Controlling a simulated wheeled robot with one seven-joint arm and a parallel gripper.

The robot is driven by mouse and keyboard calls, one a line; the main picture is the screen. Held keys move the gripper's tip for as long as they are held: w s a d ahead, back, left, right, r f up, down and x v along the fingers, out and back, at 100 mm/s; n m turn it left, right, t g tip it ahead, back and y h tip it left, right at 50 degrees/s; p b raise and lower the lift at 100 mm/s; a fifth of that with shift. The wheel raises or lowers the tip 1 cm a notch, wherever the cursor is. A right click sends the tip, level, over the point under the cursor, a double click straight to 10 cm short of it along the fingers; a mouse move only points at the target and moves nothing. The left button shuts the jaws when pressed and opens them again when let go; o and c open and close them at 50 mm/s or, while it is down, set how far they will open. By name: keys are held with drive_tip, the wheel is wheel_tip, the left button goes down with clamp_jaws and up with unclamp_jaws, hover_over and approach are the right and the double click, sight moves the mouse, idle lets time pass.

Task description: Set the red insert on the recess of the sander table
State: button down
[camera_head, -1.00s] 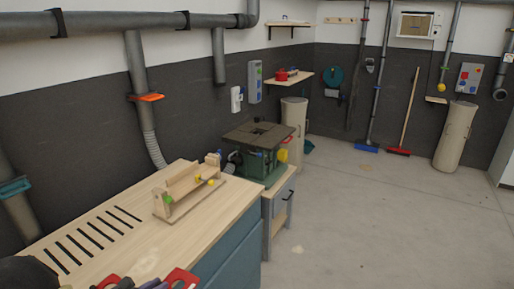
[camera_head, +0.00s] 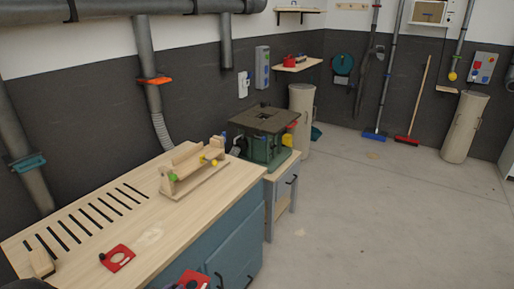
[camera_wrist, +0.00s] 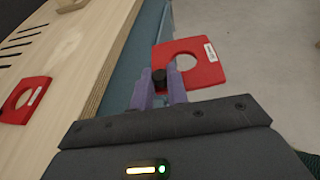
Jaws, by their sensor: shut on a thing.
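My gripper (camera_wrist: 160,86) is shut on the black knob of a red insert (camera_wrist: 205,69), a flat red plate with a round hole and a white label. In the wrist view it is held beyond the bench edge, over the floor. The held insert (camera_head: 194,277) also shows at the bottom edge of the head view, partly cut off. The sander table (camera_head: 254,121) is a dark square top on a green machine, further back, with a small dark recess (camera_head: 265,114) in its middle. A second red insert (camera_head: 116,259) lies on the wooden bench; it also shows in the wrist view (camera_wrist: 25,100).
The wooden bench (camera_head: 150,235) has black slots, a wooden block (camera_head: 42,262) and a wooden jig (camera_head: 192,170). Blue drawers (camera_head: 235,240) face the open floor (camera_head: 370,220). A beige cylinder (camera_head: 302,110) stands behind the machine.

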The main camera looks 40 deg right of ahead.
drive_tip(key=s+d+f+n+y, duration=0.1)
drive_tip(key=s+f, duration=0.2)
drive_tip(key=f, duration=0.7)
drive_tip(key=shift+s+d+f+t, duration=0.15)
drive_tip(key=shift+d+f+t, duration=0.2)
drive_tip(key=shift+d+t, duration=0.05)
